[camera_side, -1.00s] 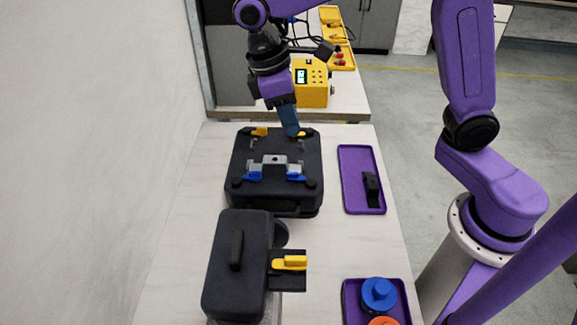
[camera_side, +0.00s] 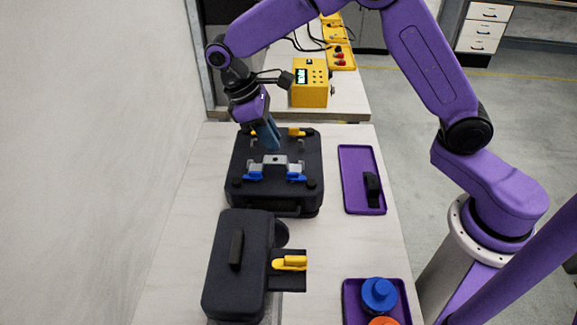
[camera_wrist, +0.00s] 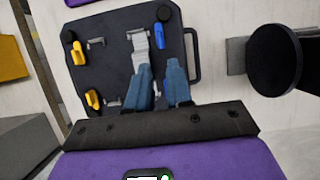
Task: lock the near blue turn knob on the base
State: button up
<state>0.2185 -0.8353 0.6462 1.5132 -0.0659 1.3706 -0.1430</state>
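The base is a black case (camera_side: 236,160) on the bench, also in the wrist view (camera_wrist: 100,70). A grey bracket (camera_side: 274,160) lies across it between two blue turn knobs, one at left (camera_side: 254,177) and one at right (camera_side: 296,178). One blue knob (camera_wrist: 160,37) shows clearly in the wrist view; the other seems mostly hidden by my fingers. Two yellow knobs (camera_side: 259,131) (camera_side: 297,132) sit at the far edge. My gripper (camera_side: 274,147) is above the case, behind the bracket. Its blue fingers (camera_wrist: 158,66) are apart, with nothing visibly held.
A black fixture (camera_side: 236,275) with a yellow lever (camera_side: 290,263) stands in front of the case. A purple tray (camera_side: 353,165) lies at right, and another purple tray (camera_side: 348,300) holds a blue knob part (camera_side: 379,294). A yellow box (camera_side: 310,85) stands behind.

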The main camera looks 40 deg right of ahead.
aim_at(292, 172)
jog(key=x, duration=1)
jog(key=shift+c, duration=0.3)
grip_shut()
